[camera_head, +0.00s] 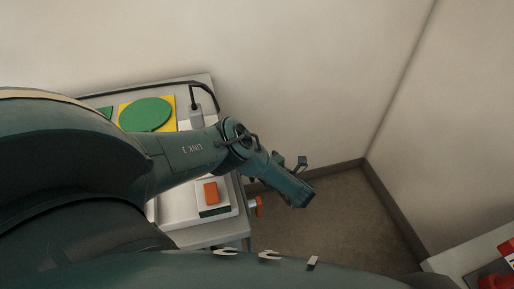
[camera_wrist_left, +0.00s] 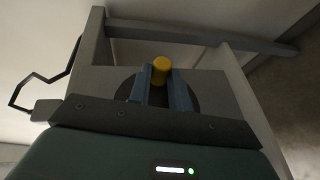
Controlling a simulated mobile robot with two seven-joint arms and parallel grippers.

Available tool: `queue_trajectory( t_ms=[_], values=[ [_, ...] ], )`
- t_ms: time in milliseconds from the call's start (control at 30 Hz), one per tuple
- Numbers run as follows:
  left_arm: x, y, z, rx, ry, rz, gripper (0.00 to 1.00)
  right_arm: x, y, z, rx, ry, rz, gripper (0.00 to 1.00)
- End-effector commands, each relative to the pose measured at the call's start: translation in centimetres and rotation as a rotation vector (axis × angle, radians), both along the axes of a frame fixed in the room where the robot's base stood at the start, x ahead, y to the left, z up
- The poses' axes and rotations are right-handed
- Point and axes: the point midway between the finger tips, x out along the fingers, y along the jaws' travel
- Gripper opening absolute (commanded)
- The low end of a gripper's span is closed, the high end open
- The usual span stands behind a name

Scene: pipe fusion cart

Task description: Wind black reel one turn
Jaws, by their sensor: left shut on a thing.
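In the left wrist view my left gripper (camera_wrist_left: 160,80) is shut on a yellow knob (camera_wrist_left: 160,65), with one blue-grey finger on each side of it. Behind the fingers is the dark round face of the black reel (camera_wrist_left: 124,92), set against a grey panel (camera_wrist_left: 96,80). The fingers hide the middle of the reel. In the head view one of my arms reaches across the cart, and neither the reel nor the left gripper's fingertips can be made out. My right gripper shows in neither view.
The cart top (camera_head: 200,82) carries a green disc (camera_head: 146,114) on a yellow square, a black cable and an orange block (camera_head: 211,192). Bare floor (camera_head: 330,225) lies right of the cart. Red items (camera_head: 495,282) lie at bottom right.

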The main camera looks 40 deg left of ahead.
Motion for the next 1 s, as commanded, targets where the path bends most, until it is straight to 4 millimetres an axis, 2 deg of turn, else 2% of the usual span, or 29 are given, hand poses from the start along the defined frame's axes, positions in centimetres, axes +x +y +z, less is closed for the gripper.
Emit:
queue_trajectory(
  t_ms=[467, 500, 700, 767, 1000],
  values=[
    [-0.06, 0.01, 0.03, 0.012, -0.006, 0.001, 0.0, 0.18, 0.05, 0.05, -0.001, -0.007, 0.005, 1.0],
    [-0.05, 0.02, 0.02, 0.011, -0.006, 0.002, 0.22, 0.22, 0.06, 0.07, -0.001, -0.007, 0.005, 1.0],
    [-0.05, 0.03, 0.01, 0.011, -0.006, 0.002, 0.38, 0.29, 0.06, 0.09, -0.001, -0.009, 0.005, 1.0],
    [-0.04, 0.03, 0.02, 0.011, -0.007, 0.002, 0.41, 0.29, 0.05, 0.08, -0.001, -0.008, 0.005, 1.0],
    [-0.06, -0.11, 0.04, 0.01, -0.007, 0.001, 0.41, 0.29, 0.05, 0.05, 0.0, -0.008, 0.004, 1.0]
  ],
)
